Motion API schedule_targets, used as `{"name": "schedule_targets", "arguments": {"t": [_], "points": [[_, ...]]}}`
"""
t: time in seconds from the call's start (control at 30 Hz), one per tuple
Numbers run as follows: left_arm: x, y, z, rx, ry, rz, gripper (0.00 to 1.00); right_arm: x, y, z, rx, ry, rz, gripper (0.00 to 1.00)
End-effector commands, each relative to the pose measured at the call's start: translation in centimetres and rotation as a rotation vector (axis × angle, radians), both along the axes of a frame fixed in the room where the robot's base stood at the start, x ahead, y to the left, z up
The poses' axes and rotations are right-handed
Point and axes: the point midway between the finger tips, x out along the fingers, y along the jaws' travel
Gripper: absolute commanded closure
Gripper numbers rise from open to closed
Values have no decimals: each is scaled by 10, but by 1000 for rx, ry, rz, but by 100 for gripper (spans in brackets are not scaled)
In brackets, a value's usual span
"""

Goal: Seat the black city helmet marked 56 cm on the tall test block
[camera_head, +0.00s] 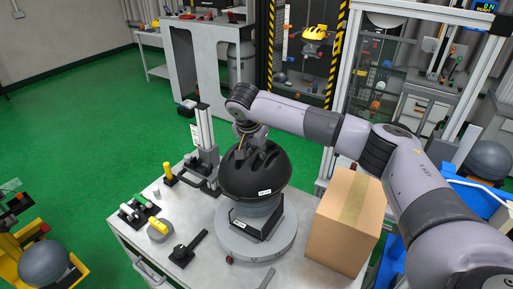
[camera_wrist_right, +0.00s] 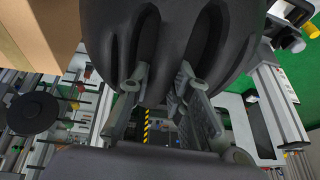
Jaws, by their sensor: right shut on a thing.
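The black helmet (camera_head: 252,174) has long vents and a small white label whose text is too small to read. It sits over the grey test block (camera_head: 262,208) on a round grey base; whether it bears fully on the block is hidden. My right gripper (camera_head: 247,146) comes down from above onto the helmet's crown. In the right wrist view the black helmet (camera_wrist_right: 170,28) fills the top, and the fingers of my right gripper (camera_wrist_right: 160,88) are shut on its shell at the vents. My left gripper is not in view.
A cardboard box (camera_head: 346,220) stands right of the round base (camera_head: 233,236), under my right arm. A measuring stand (camera_head: 205,140) rises behind left. Small tools and a yellow-topped dial (camera_head: 159,229) lie on the left of the grey table (camera_head: 190,280). The green floor beyond is open.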

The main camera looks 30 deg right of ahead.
Motion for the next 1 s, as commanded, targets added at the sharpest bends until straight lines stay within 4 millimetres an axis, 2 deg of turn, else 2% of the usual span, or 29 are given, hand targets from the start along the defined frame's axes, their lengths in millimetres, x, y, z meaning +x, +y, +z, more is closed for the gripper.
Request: {"name": "schedule_targets", "arguments": {"t": [0.07,0.17,0.43,0.6,0.8,1.0], "points": [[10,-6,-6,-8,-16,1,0,0,0,-11,0,-1,0,100],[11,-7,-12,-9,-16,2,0,-1,-1,-21,-1,-1,-1,100],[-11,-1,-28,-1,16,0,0,-2,-1,-48,0,0,-1,100],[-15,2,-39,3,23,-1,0,-3,-2,-65,0,-2,-1,100],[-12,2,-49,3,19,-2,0,-4,-2,-80,-1,-1,0,100],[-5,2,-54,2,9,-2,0,-4,-3,-87,-1,-2,0,100]]}}
